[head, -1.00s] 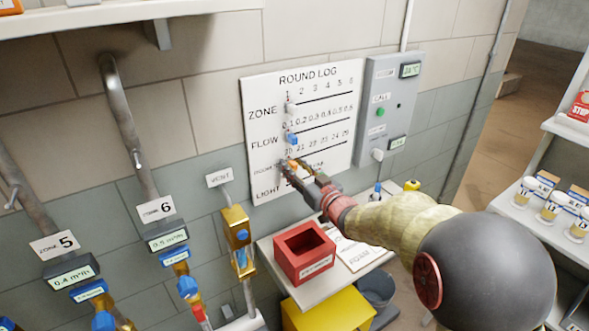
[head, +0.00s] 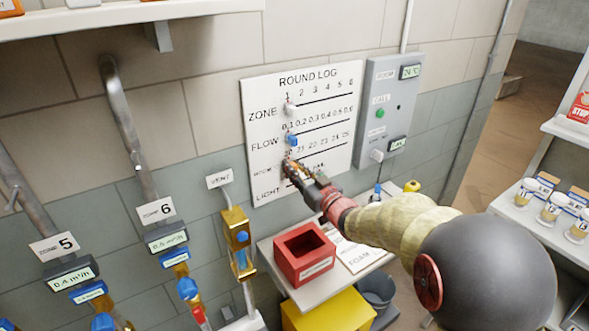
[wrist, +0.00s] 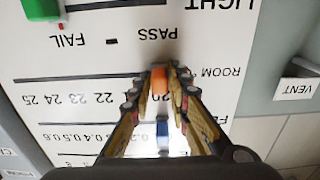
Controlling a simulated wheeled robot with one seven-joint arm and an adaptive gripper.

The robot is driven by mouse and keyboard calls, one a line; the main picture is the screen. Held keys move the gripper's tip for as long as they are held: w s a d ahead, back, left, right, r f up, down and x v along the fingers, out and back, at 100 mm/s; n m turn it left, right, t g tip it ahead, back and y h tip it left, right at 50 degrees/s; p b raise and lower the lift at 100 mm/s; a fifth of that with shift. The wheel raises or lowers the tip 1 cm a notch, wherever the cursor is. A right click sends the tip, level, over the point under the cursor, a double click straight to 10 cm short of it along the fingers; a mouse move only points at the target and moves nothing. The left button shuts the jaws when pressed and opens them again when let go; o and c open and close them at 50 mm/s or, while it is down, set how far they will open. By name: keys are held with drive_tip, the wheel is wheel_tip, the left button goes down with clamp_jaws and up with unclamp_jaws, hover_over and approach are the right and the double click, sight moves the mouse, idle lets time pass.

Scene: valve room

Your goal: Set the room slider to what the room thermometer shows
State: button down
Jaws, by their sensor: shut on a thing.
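The white ROUND LOG board (head: 345,75) hangs on the wall with ZONE, FLOW, ROOM and LIGHT rows. The orange room slider (wrist: 159,80) sits near the low, 20 end of the ROOM row in the wrist view, where the board appears upside down. My gripper (wrist: 160,76) is shut on this slider; its fingers hide the nearby numbers. In the head view my gripper (head: 289,168) covers the slider.
The white zone slider (head: 291,108) and blue flow slider (head: 291,139) are on rows above. A green slider (wrist: 41,8) is by FAIL in the LIGHT row. The grey panel (head: 375,105) stands right of the board. A red box (head: 304,253) sits on the shelf below.

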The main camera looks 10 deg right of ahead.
idle(0.3)
drive_tip(key=w+d+p, duration=0.1)
drive_tip(key=w+d, duration=0.1)
drive_tip(key=d, duration=0.3)
drive_tip(key=w+d+p, duration=0.1)
drive_tip(key=d+p, duration=0.1)
drive_tip(key=d, duration=0.4)
drive_tip(key=w+d+p, duration=0.1)
drive_tip(key=w+d, duration=0.1)
drive_tip(key=d, duration=0.4)
drive_tip(key=shift+w+d+p, duration=0.1)
drive_tip(key=shift+w+p, duration=0.2)
drive_tip(key=shift+p, duration=0.05)
drive_tip(key=c, duration=1.8)
unclamp_jaws()
drive_tip(key=shift+o, duration=0.2)
approach(335, 147)
drive_tip(key=v, duration=0.5)
drive_tip(key=shift+s+r, duration=0.1)
drive_tip(key=shift+s, duration=0.15)
